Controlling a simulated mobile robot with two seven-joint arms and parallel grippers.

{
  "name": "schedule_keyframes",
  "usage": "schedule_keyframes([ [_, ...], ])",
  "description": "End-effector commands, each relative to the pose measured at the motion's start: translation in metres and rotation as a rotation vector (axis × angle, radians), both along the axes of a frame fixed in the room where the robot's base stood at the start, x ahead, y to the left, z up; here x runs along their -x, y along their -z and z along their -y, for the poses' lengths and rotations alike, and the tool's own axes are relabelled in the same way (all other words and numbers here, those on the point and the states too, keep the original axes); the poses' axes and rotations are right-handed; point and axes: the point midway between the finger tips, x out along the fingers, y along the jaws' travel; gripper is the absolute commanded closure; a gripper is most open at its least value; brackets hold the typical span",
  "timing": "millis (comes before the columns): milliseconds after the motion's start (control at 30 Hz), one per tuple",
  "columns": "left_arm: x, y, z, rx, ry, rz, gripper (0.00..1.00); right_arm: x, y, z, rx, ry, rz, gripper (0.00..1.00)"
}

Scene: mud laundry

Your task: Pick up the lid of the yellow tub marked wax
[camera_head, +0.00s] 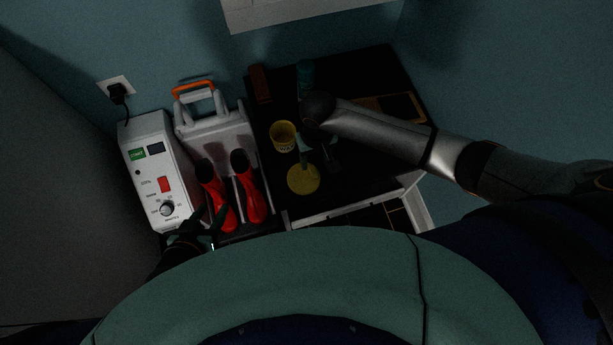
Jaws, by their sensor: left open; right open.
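The yellow tub (284,141), with dark lettering on its side, stands upright and uncovered on the black counter. A round yellow lid (303,180) lies apart from it, flat near the counter's front edge. My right gripper (318,162) points down just behind the lid and to the right of the tub. It is open with nothing between its fingers; I cannot tell whether it touches the lid. My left gripper (209,222) is low at the left, open and dark, in front of the red boots (250,195).
A white control box (152,175) and a grey rack with an orange handle (194,87) stand left of the counter. A brown block (260,84), a teal container (306,72) and a wooden tray (413,104) are at the back. An open drawer (345,208) is below the counter.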

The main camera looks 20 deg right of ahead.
Motion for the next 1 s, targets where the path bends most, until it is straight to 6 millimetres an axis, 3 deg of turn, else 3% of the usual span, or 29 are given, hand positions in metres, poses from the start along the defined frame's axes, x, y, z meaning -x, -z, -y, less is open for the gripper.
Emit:
schedule_keyframes([
  [267, 0.003, 0.015, -0.003, -0.006, -0.003, -0.005, 0.50, 0.001, 0.029, -0.002, 0.000, -0.001, 0.000, 0.45],
  [400, -0.022, -0.013, -0.009, -0.013, -0.002, 0.138, 0.50, 0.001, 0.044, -0.003, -0.001, -0.001, 0.000, 0.45],
  [633, -0.044, -0.047, -0.008, -0.010, 0.003, 0.289, 0.50, 0.001, 0.057, -0.003, -0.001, -0.001, 0.001, 0.45],
  [1000, -0.049, -0.056, -0.007, -0.006, 0.005, 0.325, 0.50, 0.001, 0.059, -0.003, -0.001, -0.002, 0.001, 0.45],
])
